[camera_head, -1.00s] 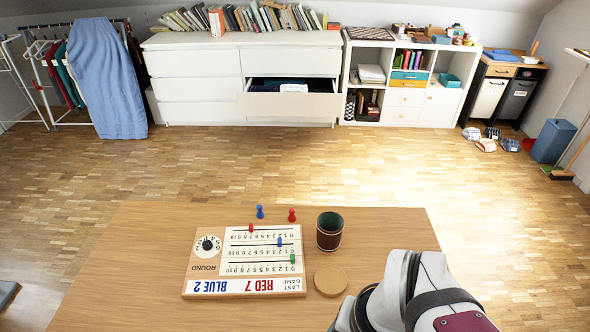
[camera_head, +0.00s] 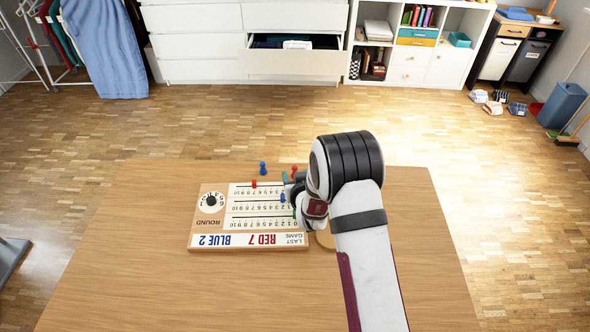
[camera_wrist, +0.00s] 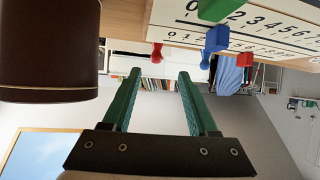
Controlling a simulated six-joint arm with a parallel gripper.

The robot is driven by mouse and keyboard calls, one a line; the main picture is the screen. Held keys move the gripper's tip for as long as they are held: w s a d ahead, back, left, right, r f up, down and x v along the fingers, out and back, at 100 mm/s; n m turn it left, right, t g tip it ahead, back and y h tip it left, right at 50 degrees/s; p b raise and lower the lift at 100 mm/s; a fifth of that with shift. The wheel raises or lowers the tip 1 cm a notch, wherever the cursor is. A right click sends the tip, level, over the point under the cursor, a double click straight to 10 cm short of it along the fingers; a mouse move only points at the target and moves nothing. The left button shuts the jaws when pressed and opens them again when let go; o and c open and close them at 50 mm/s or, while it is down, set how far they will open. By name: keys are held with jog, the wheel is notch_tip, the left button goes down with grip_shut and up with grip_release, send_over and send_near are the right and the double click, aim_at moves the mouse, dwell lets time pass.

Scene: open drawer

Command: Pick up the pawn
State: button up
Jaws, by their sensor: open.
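Two loose pawns stand on the table just past the scoreboard's far edge: a blue pawn (camera_head: 262,168) and a red pawn (camera_head: 294,169), the latter partly covered by my gripper (camera_head: 290,179). In the wrist view the red pawn (camera_wrist: 156,53) shows just beyond the fingertips, roughly in line with the gap between them, and apart from them. The blue pawn (camera_wrist: 205,62) is to its right. My gripper (camera_wrist: 159,75) is open, its two green fingers apart with nothing between them.
The scoreboard (camera_head: 200,229) lies left of my gripper, with red (camera_head: 254,184), blue (camera_head: 283,198) and green (camera_head: 294,212) markers on it. A dark brown cup (camera_wrist: 48,50) stands close at left in the wrist view. A round coaster (camera_head: 325,240) is partly hidden by my arm.

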aim_at(295, 168)
jog(key=x, duration=0.6)
jog(key=shift+d, duration=0.3)
grip_shut()
